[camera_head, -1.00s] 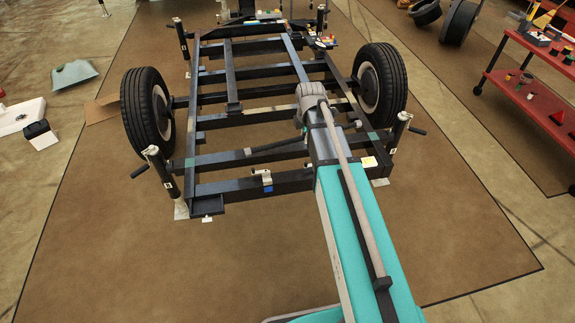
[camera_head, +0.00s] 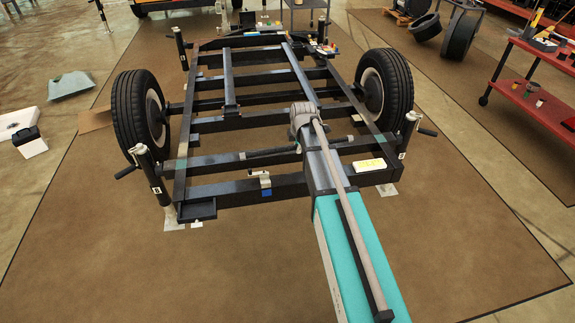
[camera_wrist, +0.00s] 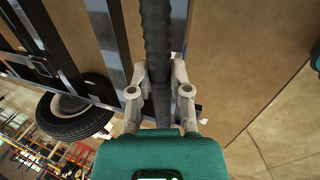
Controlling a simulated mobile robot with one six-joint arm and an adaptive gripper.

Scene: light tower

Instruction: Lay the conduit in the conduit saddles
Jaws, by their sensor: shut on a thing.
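The conduit is a dark, ribbed rod. In the wrist view the conduit (camera_wrist: 158,45) runs lengthwise between the two grey fingers of my gripper (camera_wrist: 160,76), which is shut on it. In the head view the conduit (camera_head: 272,153) lies across the near end of the black trailer frame (camera_head: 225,187), with ends showing on both sides of my arm. My arm hides the gripper and the conduit's middle there. I cannot tell whether the conduit touches the frame. A small metal bracket (camera_head: 264,179) with a blue patch sits on the front beam; I cannot tell if it is a saddle.
Wheels stand left (camera_head: 138,112) and right (camera_head: 384,84) of the frame. Crank jacks (camera_head: 152,176) stand at its corners. A white and yellow item (camera_head: 369,165) lies on the right front beam. A red cart (camera_head: 535,92) is at right. The brown mat is clear in front.

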